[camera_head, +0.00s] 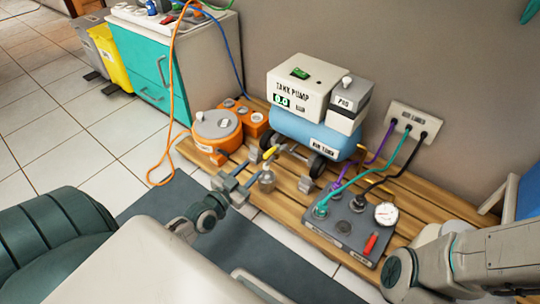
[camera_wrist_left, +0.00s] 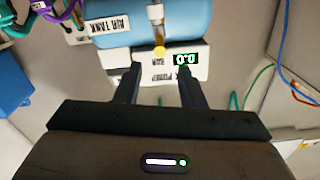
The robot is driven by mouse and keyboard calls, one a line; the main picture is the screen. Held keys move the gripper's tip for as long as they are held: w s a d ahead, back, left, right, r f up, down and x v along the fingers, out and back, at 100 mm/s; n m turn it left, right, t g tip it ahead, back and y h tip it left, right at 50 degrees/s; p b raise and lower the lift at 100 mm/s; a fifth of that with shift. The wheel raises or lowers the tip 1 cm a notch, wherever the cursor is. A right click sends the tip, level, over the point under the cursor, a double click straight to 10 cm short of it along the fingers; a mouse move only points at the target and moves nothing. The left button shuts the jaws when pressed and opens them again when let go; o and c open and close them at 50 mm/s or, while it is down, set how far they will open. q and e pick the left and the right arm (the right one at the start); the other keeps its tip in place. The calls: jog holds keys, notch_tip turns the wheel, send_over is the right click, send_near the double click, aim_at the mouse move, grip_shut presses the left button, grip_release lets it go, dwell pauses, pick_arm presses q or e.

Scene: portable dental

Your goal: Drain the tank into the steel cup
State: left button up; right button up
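The blue air tank (camera_head: 312,132) lies under the white tank pump (camera_head: 300,84), whose green display reads 0.0. A yellow-handled drain valve (camera_head: 270,153) sticks out at its near left end; it also shows in the left wrist view (camera_wrist_left: 158,48). A small grey cup-like vessel (camera_head: 266,182), seemingly the steel cup, stands on the wooden pallet below the valve. My left gripper (camera_head: 252,174) is beside the vessel and just short of the valve. In the wrist view its two fingers (camera_wrist_left: 159,80) are apart, with nothing between them. My right gripper is out of view.
An orange pot (camera_head: 216,135) stands left of the tank on the pallet (camera_head: 420,200). A grey panel with a gauge and hoses (camera_head: 346,224) lies to the right, below a wall outlet plate (camera_head: 414,118). A teal-fronted cabinet (camera_head: 155,72) stands at the back left.

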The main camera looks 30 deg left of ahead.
aim_at(267, 153)
pick_arm(q)
jog(key=w, duration=0.3)
jog(key=w+b, duration=0.1)
jog(key=w, duration=0.5)
jog(key=shift+w+d+b, duration=0.15)
jog(key=shift+d+b, duration=0.25)
grip_shut()
